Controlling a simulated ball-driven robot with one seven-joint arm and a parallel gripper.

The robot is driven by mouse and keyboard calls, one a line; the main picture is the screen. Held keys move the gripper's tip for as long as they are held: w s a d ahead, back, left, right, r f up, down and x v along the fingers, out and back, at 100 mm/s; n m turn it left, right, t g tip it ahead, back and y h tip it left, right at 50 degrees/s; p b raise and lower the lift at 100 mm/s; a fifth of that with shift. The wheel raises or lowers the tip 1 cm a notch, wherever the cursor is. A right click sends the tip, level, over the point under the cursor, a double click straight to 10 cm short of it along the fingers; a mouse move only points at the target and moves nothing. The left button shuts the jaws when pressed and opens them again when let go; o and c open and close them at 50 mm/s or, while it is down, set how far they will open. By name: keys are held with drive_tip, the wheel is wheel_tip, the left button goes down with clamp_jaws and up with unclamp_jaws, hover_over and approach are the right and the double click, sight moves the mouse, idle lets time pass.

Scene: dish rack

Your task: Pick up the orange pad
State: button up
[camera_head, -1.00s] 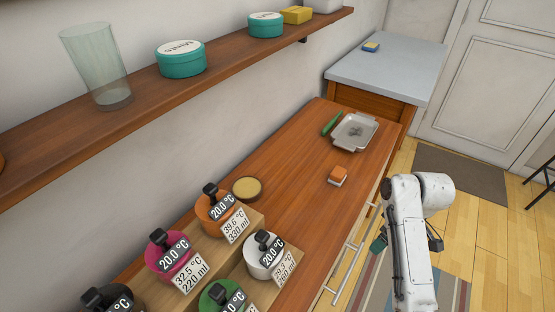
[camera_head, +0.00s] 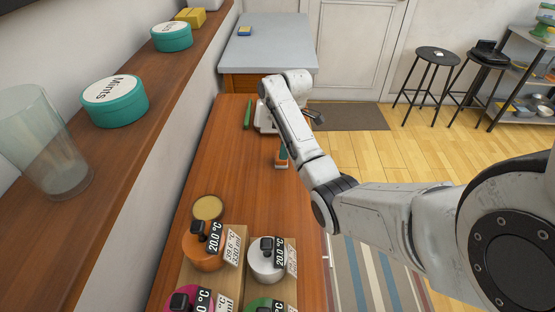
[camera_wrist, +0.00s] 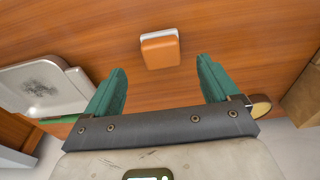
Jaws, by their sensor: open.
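The orange pad (camera_head: 280,164) lies on the wooden counter, partly hidden by my gripper in the head view. In the wrist view the orange pad (camera_wrist: 160,53) shows whole, an orange block with a pale edge. My gripper (camera_wrist: 161,74) is open and empty, its two green fingers wide apart. The pad lies just beyond the fingertips in that picture, roughly centred between them, and is not gripped. In the head view a green finger shows right by the pad; the rest of the gripper is mostly hidden behind my arm.
A metal tray (camera_wrist: 50,92) lies beside the pad, mostly hidden by my arm in the head view. A green object (camera_head: 247,114) lies near it. Several labelled jars, including an orange one (camera_head: 205,248), stand at the counter's near end. A shelf (camera_head: 150,120) runs along the left wall.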

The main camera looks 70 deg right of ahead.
drive_tip(key=shift+w+a+f+p, duration=0.15)
drive_tip(key=shift+w+f+p, duration=0.05)
drive_tip(key=shift+f, duration=1.4)
drive_tip(key=shift+w+a+f+p, duration=0.1)
drive_tip(key=shift+w+f+p, duration=0.05)
drive_tip(key=shift+f, duration=1.4)
drive_tip(key=c, duration=1.1)
drive_tip(key=shift+c, duration=0.2)
drive_tip(key=shift+r, duration=0.1)
drive_tip(key=shift+r, duration=0.4)
wheel_tip(320, 180, up, 3)
drive_tip(key=shift+s+f+b, duration=0.1)
drive_tip(key=shift+f+b, duration=0.05)
drive_tip(key=shift+b, duration=0.15)
drive_tip(key=s+a+r+p, duration=0.3)
drive_tip(key=s+r+p, duration=0.5)
drive_tip(key=s, duration=0.5)
drive_tip(key=shift+s+a+r+p, duration=0.2)
drive_tip(key=shift+a+r+p, duration=0.15)
drive_tip(key=shift+r, duration=0.35)
